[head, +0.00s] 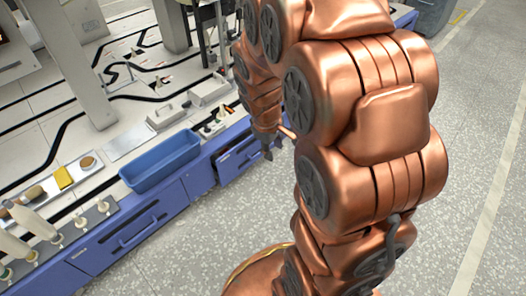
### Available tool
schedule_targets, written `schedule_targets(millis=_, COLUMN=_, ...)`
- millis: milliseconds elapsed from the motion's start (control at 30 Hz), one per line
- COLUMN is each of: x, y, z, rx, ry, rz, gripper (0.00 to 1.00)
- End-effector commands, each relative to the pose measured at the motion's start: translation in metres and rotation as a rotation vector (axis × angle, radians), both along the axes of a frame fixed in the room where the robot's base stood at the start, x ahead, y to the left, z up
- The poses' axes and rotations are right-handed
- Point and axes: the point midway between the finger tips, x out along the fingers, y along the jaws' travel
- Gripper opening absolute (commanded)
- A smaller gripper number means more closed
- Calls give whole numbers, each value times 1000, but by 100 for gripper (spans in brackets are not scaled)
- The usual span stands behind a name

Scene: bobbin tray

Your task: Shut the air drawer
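A blue drawer (236,165) in the front of the workbench shows beside my gripper and seems to stand partly out. Its label is too small to read, so I cannot tell if it is the air drawer. My gripper (267,152) points down at the right end of this drawer, close to its front. The dark fingers are small in the picture, and I cannot tell whether they touch the drawer or are open. My copper arm hides the bench front further right. Another blue drawer (125,238) with a bar handle, further left, looks shut.
A blue bin (160,165) stands on the bench top (60,150) near its front edge. White bobbins on a rack (80,222), a yellow block (63,177) and grey boxes (208,92) also stand there. The speckled floor (200,250) in front is clear.

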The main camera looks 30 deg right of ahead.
Motion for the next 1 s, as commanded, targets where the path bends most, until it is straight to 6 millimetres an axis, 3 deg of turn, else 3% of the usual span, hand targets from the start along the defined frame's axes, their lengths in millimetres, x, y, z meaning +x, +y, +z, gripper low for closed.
schedule_targets(millis=200, x=66, y=-55, z=-37, rx=-67, ry=-86, rz=168, gripper=37)
schedule_targets(millis=500, x=140, y=-119, z=-92, rx=-152, ry=-204, rz=423, gripper=37)
schedule_targets(millis=800, x=192, y=-165, z=-155, rx=-222, ry=-329, rz=680, gripper=37)
schedule_targets(millis=1000, x=215, y=-185, z=-198, rx=-266, ry=-431, rz=843, gripper=37)
